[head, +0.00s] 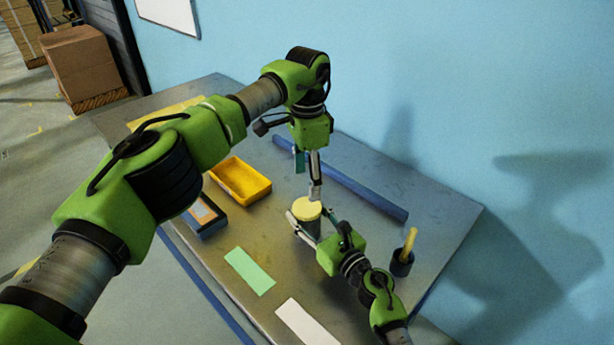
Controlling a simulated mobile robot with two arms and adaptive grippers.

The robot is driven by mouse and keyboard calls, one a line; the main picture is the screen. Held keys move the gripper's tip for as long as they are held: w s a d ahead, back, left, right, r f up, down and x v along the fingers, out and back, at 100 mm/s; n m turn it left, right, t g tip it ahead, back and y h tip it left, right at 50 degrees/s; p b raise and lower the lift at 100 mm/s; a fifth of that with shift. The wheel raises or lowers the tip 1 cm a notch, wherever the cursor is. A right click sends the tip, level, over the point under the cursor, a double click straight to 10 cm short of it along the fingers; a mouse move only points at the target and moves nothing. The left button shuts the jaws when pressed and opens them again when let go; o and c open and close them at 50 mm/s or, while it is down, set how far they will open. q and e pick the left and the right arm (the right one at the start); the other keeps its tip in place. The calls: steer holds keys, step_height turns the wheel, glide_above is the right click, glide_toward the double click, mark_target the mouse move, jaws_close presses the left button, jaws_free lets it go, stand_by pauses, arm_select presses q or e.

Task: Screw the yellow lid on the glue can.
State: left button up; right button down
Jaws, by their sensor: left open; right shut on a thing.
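The yellow lid (306,208) sits on top of the dark glue can (308,229), which stands on the table. I cannot tell whether the lid is threaded on. My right gripper (310,220) comes in from the lower right and is shut on the can, with a finger on either side of it. My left gripper (315,190) points down from above, open, with its fingertips at the far edge of the lid. I cannot tell whether they touch it.
On the metal table (365,258) are a yellow tray (240,183), a dark box (205,216), a green card (249,271), a white card (307,322) and a dark pot (401,264) with a yellow handle. A long blue bar (355,191) lies behind the can.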

mark_target(307, 207)
arm_select(q)
steer(key=shift+n, duration=0.4)
steer(key=shift+f, duration=3.95)
steer(key=shift+c, duration=0.5)
steer(key=c, duration=1.1)
steer(key=shift+o, duration=0.2)
steer(key=m, duration=0.3)
steer(key=shift+m, duration=0.3)
steer(key=o, duration=1.2)
